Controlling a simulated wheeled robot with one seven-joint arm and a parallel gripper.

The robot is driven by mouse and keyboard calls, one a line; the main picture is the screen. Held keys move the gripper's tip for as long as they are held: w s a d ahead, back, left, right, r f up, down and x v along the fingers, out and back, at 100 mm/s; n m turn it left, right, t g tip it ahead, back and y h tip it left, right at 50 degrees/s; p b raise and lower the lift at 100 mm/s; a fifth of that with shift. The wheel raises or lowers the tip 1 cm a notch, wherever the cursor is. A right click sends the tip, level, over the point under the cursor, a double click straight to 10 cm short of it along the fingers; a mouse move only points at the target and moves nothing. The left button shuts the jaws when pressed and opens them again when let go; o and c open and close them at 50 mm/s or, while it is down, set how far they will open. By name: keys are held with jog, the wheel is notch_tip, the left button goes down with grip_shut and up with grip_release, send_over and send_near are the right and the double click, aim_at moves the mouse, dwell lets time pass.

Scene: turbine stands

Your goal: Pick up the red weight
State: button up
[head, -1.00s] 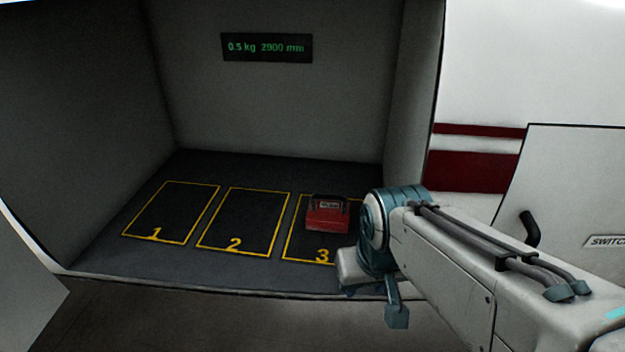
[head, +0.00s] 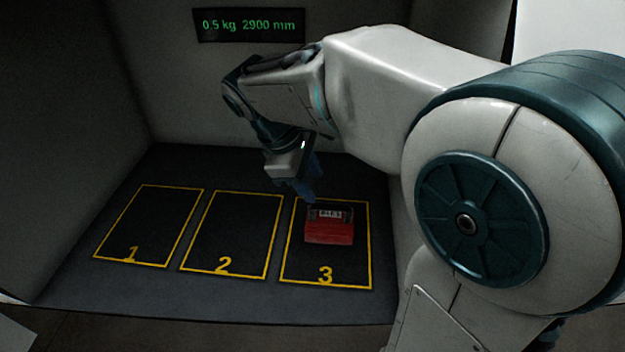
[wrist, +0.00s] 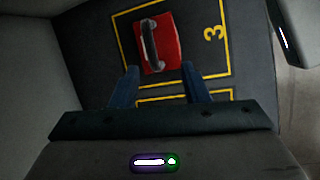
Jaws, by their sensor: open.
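The red weight (head: 329,230) is a small red block with a dark handle and a pale label. It sits inside the yellow outline marked 3 on the dark floor of the bay. My gripper (head: 308,188) is above and just behind the weight in the head view, apart from it. In the wrist view the red weight (wrist: 161,44) lies beyond the two blue fingers of my gripper (wrist: 165,82), its handle running along its length. The fingers are spread and nothing is between them.
Yellow outlines marked 1 (head: 132,254) and 2 (head: 222,265) are empty, to the left of 3. A display (head: 249,25) reading "0.5 kg 2900 mm" hangs on the back wall. Grey side walls close in the bay (head: 70,110).

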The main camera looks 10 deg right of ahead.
aim_at(329, 204)
jog(key=shift+n, duration=0.8)
jog(key=x, duration=0.2)
jog(key=w+x, duration=0.1)
jog(key=x, duration=0.4)
jog(key=shift+w+a+f, duration=0.1)
jog(key=shift+w+f, duration=0.25)
jog(key=shift+w, duration=0.05)
jog(key=shift+d+x, duration=0.25)
jog(key=shift+x, duration=2.35)
jog(key=shift+w+r, duration=0.15)
grip_shut()
